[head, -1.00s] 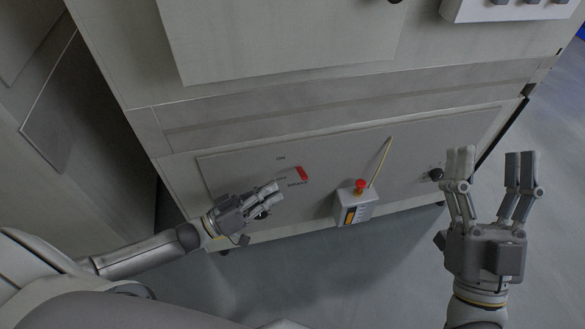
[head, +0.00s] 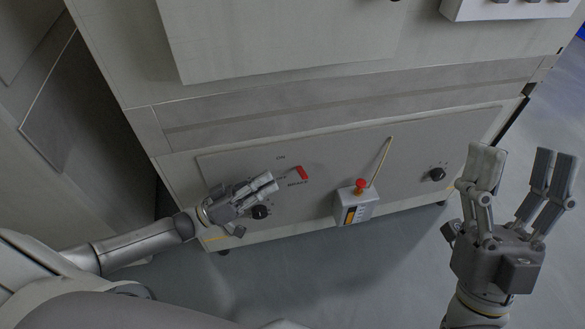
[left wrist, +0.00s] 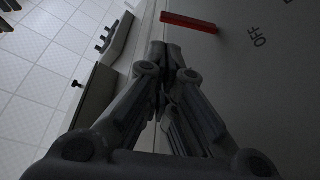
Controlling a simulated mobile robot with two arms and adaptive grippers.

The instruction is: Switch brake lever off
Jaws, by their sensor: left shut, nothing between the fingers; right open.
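The brake lever is a small red handle (head: 301,173) on the lower grey panel of the cabinet, between the ON label and the BRAKE label. It also shows as a red bar (left wrist: 189,22) at the top of the left wrist view, beside the OFF lettering. My left gripper (head: 268,182) is shut and empty, its fingertips just left of and below the lever, with a small gap visible. In the left wrist view its closed fingertips (left wrist: 166,48) lie below and left of the red bar. My right gripper (head: 520,160) is open and empty, at the right.
A white box with a red button (head: 360,184) and a thin rod stands out from the panel right of the lever. Black knobs sit below my left gripper (head: 261,212) and at the panel's right (head: 437,174). Open floor (head: 400,260) lies in front.

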